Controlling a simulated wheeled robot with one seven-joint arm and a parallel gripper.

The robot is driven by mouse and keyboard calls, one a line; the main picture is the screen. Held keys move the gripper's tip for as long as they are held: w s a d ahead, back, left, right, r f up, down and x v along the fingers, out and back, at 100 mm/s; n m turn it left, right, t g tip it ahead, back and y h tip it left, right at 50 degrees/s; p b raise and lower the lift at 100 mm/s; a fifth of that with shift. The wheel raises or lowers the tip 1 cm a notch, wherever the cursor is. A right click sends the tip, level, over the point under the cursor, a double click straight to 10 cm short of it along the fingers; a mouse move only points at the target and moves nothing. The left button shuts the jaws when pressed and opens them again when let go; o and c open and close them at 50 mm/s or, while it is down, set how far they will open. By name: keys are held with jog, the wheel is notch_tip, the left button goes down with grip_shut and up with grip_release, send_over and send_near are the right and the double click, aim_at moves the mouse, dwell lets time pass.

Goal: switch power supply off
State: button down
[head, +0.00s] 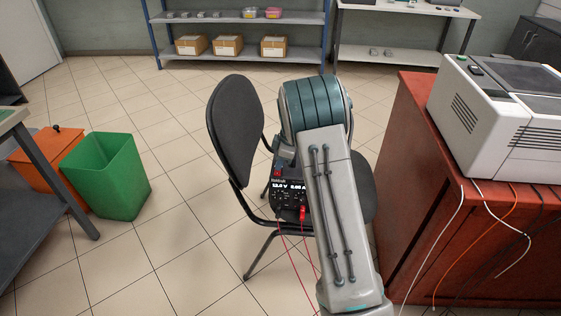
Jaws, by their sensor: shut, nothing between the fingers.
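The power supply (284,200) is a small dark box on the seat of the black chair (233,128). Its lit display shows a voltage near 12 or 13 V and a current too small to read surely. A small red part (277,173) shows at its upper left, and red plugs (302,213) sit low on its front. Red leads hang down from it. My arm crosses in front of the chair and hides the right part of the power supply. My gripper is not in view.
A red-brown cabinet (405,170) with a white machine (500,115) on top stands at the right, with loose cables on it. A green bin (108,175) and an orange bin (45,160) stand at the left. Tiled floor is clear between bins and chair.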

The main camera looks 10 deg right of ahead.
jog(key=shift+w+f+g, duration=0.1)
jog(key=shift+f+g, duration=0.1)
jog(key=shift+g, duration=0.1)
jog(key=shift+s+a+r, duration=0.1)
jog(key=shift+s+a, duration=0.15)
jog(key=shift+s, duration=0.55)
jog(key=shift+r, duration=0.1)
jog(key=shift+r, duration=0.35)
jog(key=a+p+v, duration=0.1)
jog(key=p+v, duration=0.1)
jog(key=v, duration=1.1)
jog(key=shift+s+p, duration=0.3)
jog(key=shift+s, duration=0.05)
